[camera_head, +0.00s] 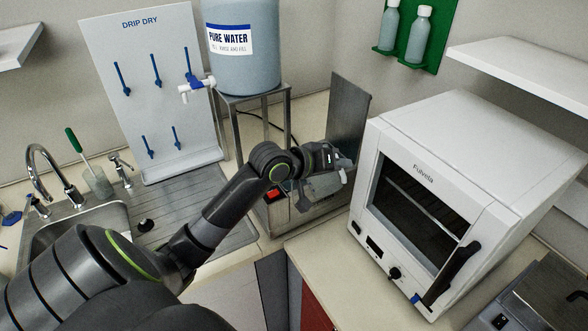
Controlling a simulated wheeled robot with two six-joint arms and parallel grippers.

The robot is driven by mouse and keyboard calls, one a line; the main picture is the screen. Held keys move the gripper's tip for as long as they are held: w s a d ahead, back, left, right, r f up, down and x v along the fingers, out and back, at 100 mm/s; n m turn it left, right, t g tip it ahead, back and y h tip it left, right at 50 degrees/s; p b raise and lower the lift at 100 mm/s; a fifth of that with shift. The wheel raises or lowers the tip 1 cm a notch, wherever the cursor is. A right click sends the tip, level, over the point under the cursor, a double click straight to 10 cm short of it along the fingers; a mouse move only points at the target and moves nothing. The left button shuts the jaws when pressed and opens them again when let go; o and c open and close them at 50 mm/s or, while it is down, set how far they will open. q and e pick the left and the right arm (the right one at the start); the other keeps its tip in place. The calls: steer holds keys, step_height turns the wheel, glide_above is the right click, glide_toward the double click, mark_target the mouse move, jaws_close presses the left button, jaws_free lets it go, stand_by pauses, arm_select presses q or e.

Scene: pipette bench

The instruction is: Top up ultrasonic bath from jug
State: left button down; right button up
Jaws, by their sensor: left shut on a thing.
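The ultrasonic bath (277,221) is a steel box on the bench between the drainboard and the white oven. It has a red switch on its front, and a grey lid or panel (348,112) stands upright at its back. My left arm reaches across from the lower left. My left gripper (341,163) is over the bath, shut on a small greyish, translucent vessel that looks like the jug (326,184). The jug appears tilted above the bath opening. My forearm and gripper hide part of both, and I cannot see the water level. My right gripper is out of view.
A white oven (430,150) stands close on the right. A pure water tank (245,70) with a tap sits on a metal stand behind. A sink with a faucet (42,172) and a drip dry board (150,85) are on the left. A shelf (530,65) juts out at upper right.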

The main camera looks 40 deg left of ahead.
arm_select(q)
steer(key=shift+s+d, duration=0.1)
steer(key=shift+d, duration=0.3)
steer(key=shift+s+d+f+m+y+b, duration=0.15)
steer(key=shift+d+f+m+y+b, duration=0.2)
steer(key=shift+d+f, duration=0.3)
steer(key=shift+s+d+f+m+y+b, duration=0.1)
steer(key=shift+d+f+m+y+b, duration=0.15)
steer(key=shift+d+f+m+y, duration=0.25)
steer(key=shift+s+d+f+m+t+b, duration=0.2)
steer(key=shift+d+f+m+t+b, duration=0.25)
steer(key=shift+d+f+b, duration=0.45)
steer(key=shift+m+y, duration=0.7)
steer(key=shift+y, duration=0.25)
steer(key=f+b, duration=0.1)
steer(key=d+f+b, duration=0.1)
steer(key=f, duration=0.1)
steer(key=f+b, duration=0.1)
steer(key=f, duration=0.1)
steer(key=shift+s+d+f+b, duration=0.15)
steer(key=shift+s+d+b, duration=0.05)
steer(key=shift+d+b, duration=0.2)
steer(key=shift+s+d+f+m+t+y+b, duration=0.1)
steer(key=shift+d+f+m+t+y+b, duration=0.15)
steer(key=shift+f+b, duration=0.4)
steer(key=shift+s+d+f+m+t+y+b, duration=0.15)
steer(key=shift+f+m+y+b, duration=0.1)
steer(key=shift+f+b, duration=0.35)
steer(key=shift+w, duration=0.1)
